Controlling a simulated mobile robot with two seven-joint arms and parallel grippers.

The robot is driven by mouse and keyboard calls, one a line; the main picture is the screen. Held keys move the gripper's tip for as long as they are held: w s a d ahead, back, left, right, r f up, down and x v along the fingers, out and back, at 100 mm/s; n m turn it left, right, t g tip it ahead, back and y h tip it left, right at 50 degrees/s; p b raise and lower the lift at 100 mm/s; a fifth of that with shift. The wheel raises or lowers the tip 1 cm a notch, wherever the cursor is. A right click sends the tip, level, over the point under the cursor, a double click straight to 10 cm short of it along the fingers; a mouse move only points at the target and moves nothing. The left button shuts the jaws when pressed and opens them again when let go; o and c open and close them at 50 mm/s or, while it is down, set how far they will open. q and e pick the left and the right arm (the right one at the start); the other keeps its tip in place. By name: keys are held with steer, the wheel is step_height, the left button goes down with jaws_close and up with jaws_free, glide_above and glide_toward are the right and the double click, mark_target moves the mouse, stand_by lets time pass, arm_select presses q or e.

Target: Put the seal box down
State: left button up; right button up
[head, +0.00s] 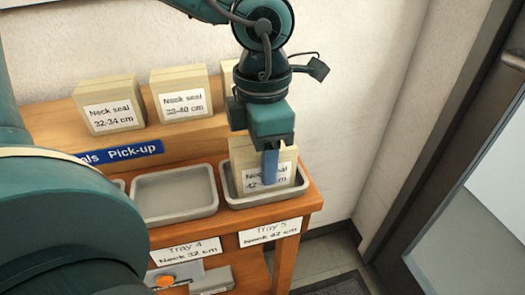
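My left gripper (270,166) comes down from above, with one blue finger flat against the labelled front face. The other finger is hidden behind the box, and the gripper looks shut on it. My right gripper is not in view.
An empty grey tray (174,191) labelled Tray 4 is to the left. Boxes for 32-34 cm (108,106) and 38-40 cm (181,94) stand on the raised shelf, with another partly behind my wrist. A wall is behind, and a door (470,200) is at right.

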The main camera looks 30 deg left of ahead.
arm_select(q)
steer(key=o, duration=0.3)
steer(key=shift+o, duration=0.2)
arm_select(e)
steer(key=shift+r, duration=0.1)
arm_select(q)
steer(key=shift+r+p, duration=0.2)
steer(key=shift+p, duration=0.1)
step_height(320, 180, up, 11)
steer(key=shift+f+p, duration=0.2)
steer(key=shift+p, duration=0.8)
steer(key=shift+r, duration=0.65)
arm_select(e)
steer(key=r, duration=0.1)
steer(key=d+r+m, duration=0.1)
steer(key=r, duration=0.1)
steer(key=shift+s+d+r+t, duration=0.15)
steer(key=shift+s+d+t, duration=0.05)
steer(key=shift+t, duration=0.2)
